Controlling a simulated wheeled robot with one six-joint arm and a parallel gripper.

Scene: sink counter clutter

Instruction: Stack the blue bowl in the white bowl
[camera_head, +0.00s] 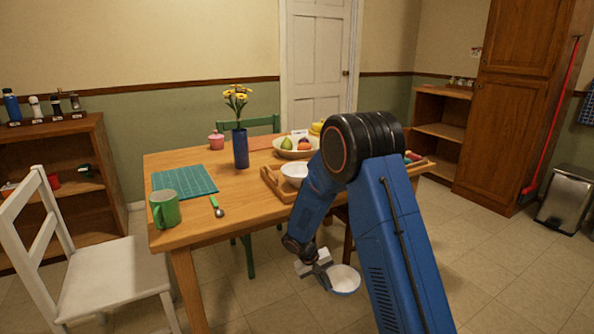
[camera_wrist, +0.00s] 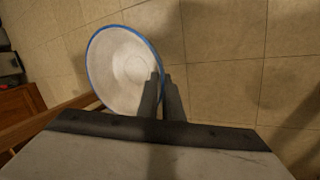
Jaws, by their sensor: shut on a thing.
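The blue bowl (camera_head: 343,283) is in my gripper (camera_head: 326,276), off the table and over the floor, in front of the table's right part. In the wrist view the blue bowl (camera_wrist: 120,68) shows a pale inside and a thin blue rim. In that view my gripper (camera_wrist: 161,78) is shut on the near right side of its rim. The white bowl (camera_head: 292,170) stands on the wooden tray (camera_head: 277,188) on the table. My arm covers the right part of the tray.
The table (camera_head: 240,203) also holds a green mug (camera_head: 164,210), a spoon (camera_head: 216,207), a green mat (camera_head: 184,180), a blue vase (camera_head: 240,149) with flowers, and a fruit bowl (camera_head: 290,154). A white chair (camera_head: 108,279) stands left.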

